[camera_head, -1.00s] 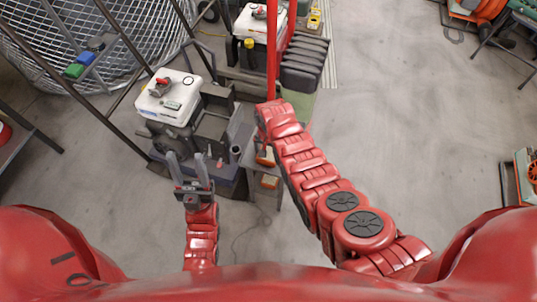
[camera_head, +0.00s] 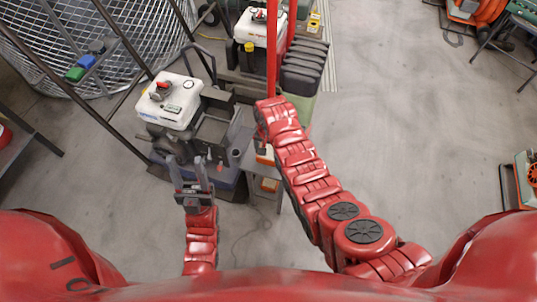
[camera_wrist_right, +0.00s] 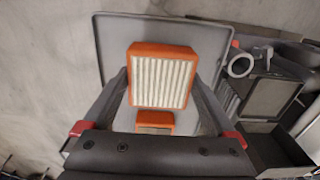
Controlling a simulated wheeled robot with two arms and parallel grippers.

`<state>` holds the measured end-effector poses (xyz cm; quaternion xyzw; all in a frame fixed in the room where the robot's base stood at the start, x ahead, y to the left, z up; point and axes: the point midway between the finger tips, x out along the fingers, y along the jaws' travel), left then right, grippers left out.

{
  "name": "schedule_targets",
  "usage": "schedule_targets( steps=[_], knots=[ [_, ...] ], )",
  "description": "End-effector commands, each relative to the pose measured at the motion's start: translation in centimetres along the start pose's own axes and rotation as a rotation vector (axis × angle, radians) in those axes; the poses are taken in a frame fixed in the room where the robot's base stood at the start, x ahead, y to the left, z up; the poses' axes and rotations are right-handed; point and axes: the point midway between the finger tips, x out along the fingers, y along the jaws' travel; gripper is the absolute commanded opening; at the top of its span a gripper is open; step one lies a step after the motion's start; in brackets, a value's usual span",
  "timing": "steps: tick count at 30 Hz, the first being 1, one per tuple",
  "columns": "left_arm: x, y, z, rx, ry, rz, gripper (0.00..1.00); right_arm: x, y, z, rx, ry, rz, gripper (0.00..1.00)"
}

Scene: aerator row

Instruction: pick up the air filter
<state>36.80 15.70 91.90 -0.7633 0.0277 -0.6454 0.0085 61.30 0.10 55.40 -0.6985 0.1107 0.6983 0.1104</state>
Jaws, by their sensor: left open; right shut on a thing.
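The air filter (camera_wrist_right: 161,78) has an orange frame and white pleats. In the right wrist view it sits between the two fingers of my right gripper (camera_wrist_right: 161,85), which is shut on its sides. In the head view, an orange edge of the filter (camera_head: 265,156) shows beside the end of my right arm. The right fingers are mostly hidden there by the arm. My left gripper (camera_head: 188,168) is open and empty, pointing forward in front of the engine machine.
A grey rimmed stand (camera_wrist_right: 113,40) lies beneath the filter. A second orange-framed item (camera_wrist_right: 155,122) is below it. The machine with a white-topped engine (camera_head: 170,100) stands left of the stand. A red pole (camera_head: 272,50) rises behind.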

Motion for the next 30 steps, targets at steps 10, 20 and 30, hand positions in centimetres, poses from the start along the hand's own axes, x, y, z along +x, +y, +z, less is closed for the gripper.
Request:
schedule_targets(
  steps=[10, 20, 30],
  knots=[
    [0.1, 0.0, 0.0, 0.0, 0.0, 0.0, 0.5, -0.4, 2.4, 5.2, 0.0, 0.0, -0.002, 0.36],
    [1.4, -0.1, -0.2, 0.0, 0.0, 0.0, 0.5, -1.6, 5.2, 11.1, -0.001, -0.003, 0.001, 0.36],
    [2.8, -0.1, -0.5, 0.0, 0.0, 0.0, 0.5, -1.6, 6.6, 14.3, 0.0, -0.001, -0.001, 0.36]
  ],
)
